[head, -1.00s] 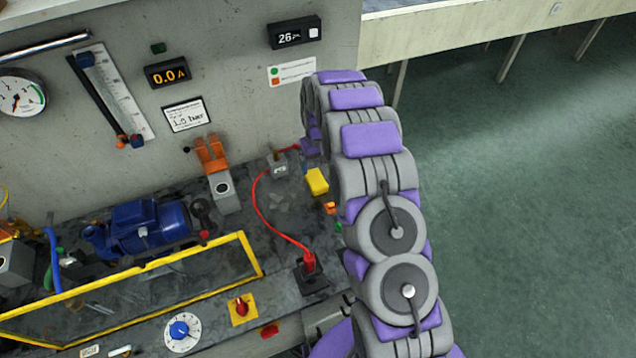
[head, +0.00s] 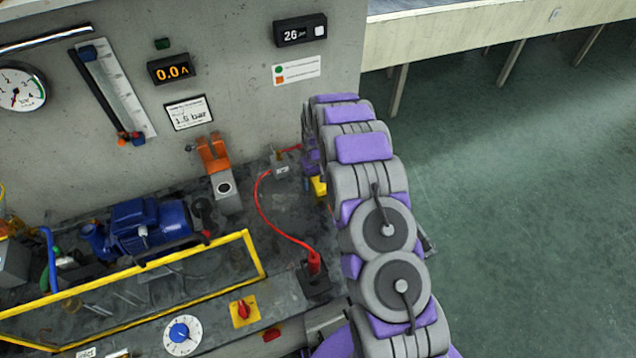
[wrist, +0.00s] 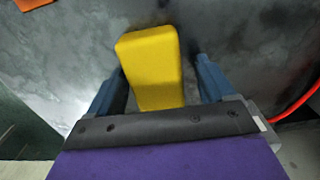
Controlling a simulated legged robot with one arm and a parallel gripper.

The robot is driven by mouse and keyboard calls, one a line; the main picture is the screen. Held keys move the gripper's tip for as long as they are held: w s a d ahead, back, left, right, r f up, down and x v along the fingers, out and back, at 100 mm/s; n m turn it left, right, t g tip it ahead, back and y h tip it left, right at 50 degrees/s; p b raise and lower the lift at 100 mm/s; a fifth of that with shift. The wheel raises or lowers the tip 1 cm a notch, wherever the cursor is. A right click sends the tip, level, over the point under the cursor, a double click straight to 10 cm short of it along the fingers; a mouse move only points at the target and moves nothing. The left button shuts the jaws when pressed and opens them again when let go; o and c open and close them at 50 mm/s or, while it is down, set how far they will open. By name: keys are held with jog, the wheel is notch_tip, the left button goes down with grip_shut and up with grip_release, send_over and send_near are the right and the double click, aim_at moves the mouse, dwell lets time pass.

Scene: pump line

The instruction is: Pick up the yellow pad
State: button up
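The yellow pad (wrist: 152,68) is a rounded block on the dark grey bench top. In the wrist view it stands between the two blue-grey fingers of my gripper (wrist: 158,82), which are spread apart. A gap shows between the pad and the right finger; the left finger is close to the pad's lower left side. In the head view only a small part of the yellow pad (head: 319,186) shows, as my arm covers the rest. My gripper is mostly hidden behind the arm in that view.
A red cable (head: 267,218) runs left of the arm to a dark socket (head: 314,281). A blue pump (head: 140,228) sits behind a yellow-framed guard (head: 160,265). An orange-handled lever (head: 213,152) stands farther back. Open floor lies right of the bench.

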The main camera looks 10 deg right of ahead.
jog(key=shift+c, duration=0.7)
jog(key=shift+d, duration=0.4)
jog(key=c, duration=0.8)
jog(key=shift+o, duration=0.2)
jog(key=shift+a, duration=0.1)
jog(key=shift+a, duration=0.1)
jog(key=shift+a+r, duration=0.1)
jog(key=shift+r, duration=0.3)
notch_tip(320, 180, up, 3)
jog(key=shift+w+r+p, duration=0.1)
jog(key=shift+p, duration=0.5)
jog(key=s+a, duration=0.3)
jog(key=s, duration=0.1)
jog(key=s+a+p, duration=0.1)
jog(key=s+a, duration=0.2)
jog(key=s, duration=0.1)
jog(key=s+a+r+p, duration=0.1)
jog(key=s+a, duration=0.2)
jog(key=s, duration=0.2)
jog(key=shift+a, duration=0.1)
